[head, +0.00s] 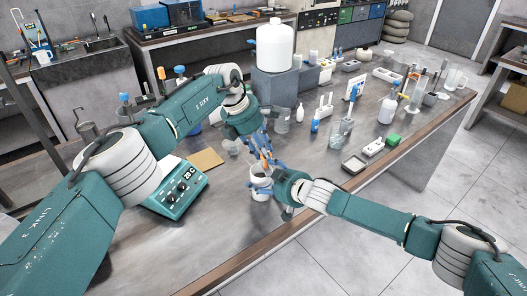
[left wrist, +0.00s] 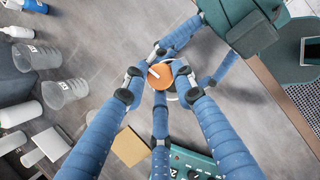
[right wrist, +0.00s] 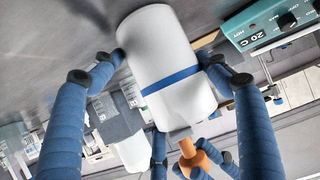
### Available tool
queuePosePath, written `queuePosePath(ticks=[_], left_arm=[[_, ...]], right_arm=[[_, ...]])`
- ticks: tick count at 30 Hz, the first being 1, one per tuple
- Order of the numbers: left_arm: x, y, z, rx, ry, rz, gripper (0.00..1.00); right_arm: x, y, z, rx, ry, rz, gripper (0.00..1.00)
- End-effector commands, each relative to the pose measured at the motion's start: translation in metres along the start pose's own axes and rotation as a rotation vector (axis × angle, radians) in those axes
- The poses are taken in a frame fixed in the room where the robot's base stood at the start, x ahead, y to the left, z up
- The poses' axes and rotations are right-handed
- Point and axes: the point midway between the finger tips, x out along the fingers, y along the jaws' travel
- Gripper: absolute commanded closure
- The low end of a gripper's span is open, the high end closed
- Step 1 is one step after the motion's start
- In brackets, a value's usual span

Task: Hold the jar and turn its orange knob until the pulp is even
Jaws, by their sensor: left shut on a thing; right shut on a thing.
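The jar (head: 260,182) is a white cylinder with a blue band, upright near the table's front edge; it fills the middle of the right wrist view (right wrist: 165,70). The orange knob (left wrist: 160,76), with a white mark on top, sits above the jar and also shows in the right wrist view (right wrist: 192,156). My left gripper (head: 264,160) comes from above, its blue fingers closed around the knob. My right gripper (right wrist: 165,58) is shut on the jar, fingers on both sides of its wall. The pulp inside is not visible.
A teal control box reading 20 C (head: 178,190) and a brown board (head: 206,159) lie left of the jar. Beakers and bottles stand behind, with a large white tank (head: 275,45) on a grey block. A green-topped item (head: 393,139) lies to the right. Bare tabletop surrounds the jar's right side.

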Motion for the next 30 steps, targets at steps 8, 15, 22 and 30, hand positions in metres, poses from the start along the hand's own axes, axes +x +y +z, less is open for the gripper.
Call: queuePosePath(ticks=[8,15,22,30], left_arm=[[-0.0012,-0.0025,0.0046,0.072,-0.008,-0.03,1.0],[-0.0014,-0.0033,0.005,0.085,-0.01,-0.035,1.0],[-0.0014,-0.004,0.0056,0.085,-0.01,-0.037,1.0],[-0.0009,-0.0026,0.0032,0.082,-0.007,-0.034,0.55]], right_arm=[[0.0004,-0.0026,0.0003,-0.003,0.0,-0.004,0.71],[0.0004,-0.0024,0.0005,-0.002,-0.001,-0.003,0.71],[0.0005,-0.0021,0.0007,-0.001,-0.002,-0.002,0.71],[0.0003,-0.0016,0.0009,-0.001,-0.002,-0.002,0.71]])
